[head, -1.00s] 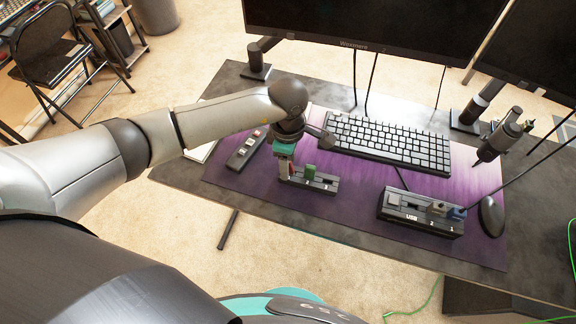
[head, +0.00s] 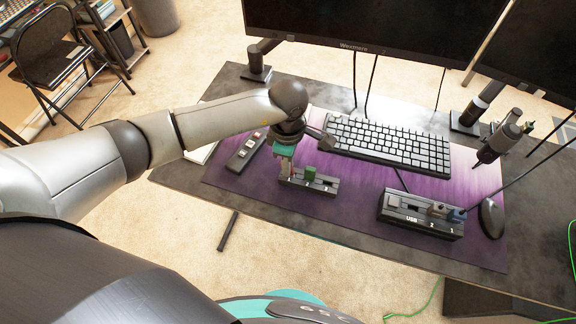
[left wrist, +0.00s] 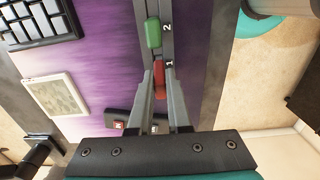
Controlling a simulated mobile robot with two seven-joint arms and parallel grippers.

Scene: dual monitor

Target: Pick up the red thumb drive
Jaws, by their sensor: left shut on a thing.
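The red thumb drive (left wrist: 159,76) shows in the left wrist view between the fingertips of my left gripper (left wrist: 160,88). It is at the slot marked 1 of a dark holder (head: 328,184); I cannot tell whether it is still seated there. In the head view my left gripper (head: 286,171) points down at the holder's left end and hides most of the drive. The gripper is shut on the red drive. A green thumb drive (left wrist: 153,33) stands beside it at slot 2, and also shows in the head view (head: 310,173). My right gripper is not in view.
A keyboard (head: 390,144) lies behind the holder on the purple mat (head: 350,209). A USB hub (head: 419,217) with plugs stands to the right, near a mouse (head: 491,217). A dark switch strip (head: 246,152) lies left of the gripper. Monitors (head: 360,22) stand behind.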

